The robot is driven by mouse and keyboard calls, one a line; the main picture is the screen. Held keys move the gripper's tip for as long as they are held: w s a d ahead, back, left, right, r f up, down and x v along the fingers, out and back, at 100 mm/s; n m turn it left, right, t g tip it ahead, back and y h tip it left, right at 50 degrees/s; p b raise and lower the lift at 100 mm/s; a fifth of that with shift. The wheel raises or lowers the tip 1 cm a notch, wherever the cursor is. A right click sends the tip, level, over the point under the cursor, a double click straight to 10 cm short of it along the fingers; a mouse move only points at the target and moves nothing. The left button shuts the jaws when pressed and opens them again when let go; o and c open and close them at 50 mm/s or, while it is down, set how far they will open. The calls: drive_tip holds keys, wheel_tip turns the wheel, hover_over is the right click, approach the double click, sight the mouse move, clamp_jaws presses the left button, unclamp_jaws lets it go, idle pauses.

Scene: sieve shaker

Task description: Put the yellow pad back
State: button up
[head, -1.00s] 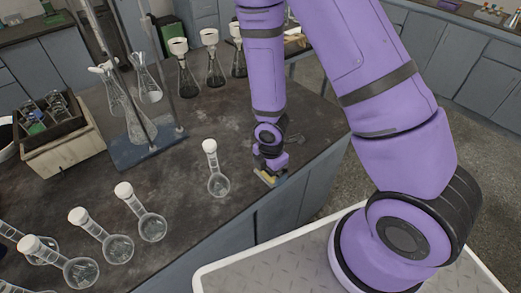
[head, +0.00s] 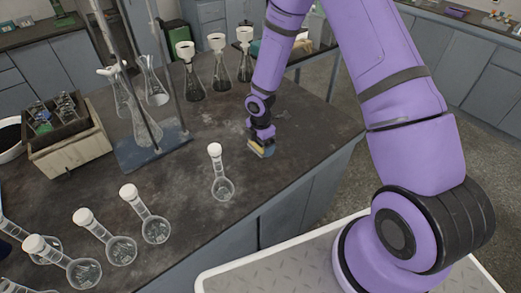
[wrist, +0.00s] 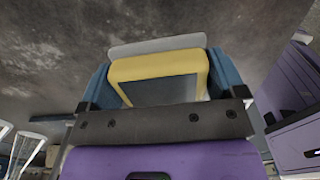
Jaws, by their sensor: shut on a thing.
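The yellow pad (wrist: 160,66) is between the blue fingers of my gripper (wrist: 155,85) in the wrist view, with a grey layer along its far edge. In the head view my gripper (head: 262,148) is low over the dark bench (head: 205,190), shut on the pad (head: 262,150). The pad's underside is hidden, and I cannot tell whether it touches the bench top.
A stoppered flask (head: 222,188) stands just left of my gripper. Several more flasks line the front left. Flasks with white funnels (head: 218,70) stand behind. A blue stand base (head: 152,148) and a wooden crate (head: 70,152) are at left.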

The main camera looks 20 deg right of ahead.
drive_tip(key=shift+f, duration=1.65)
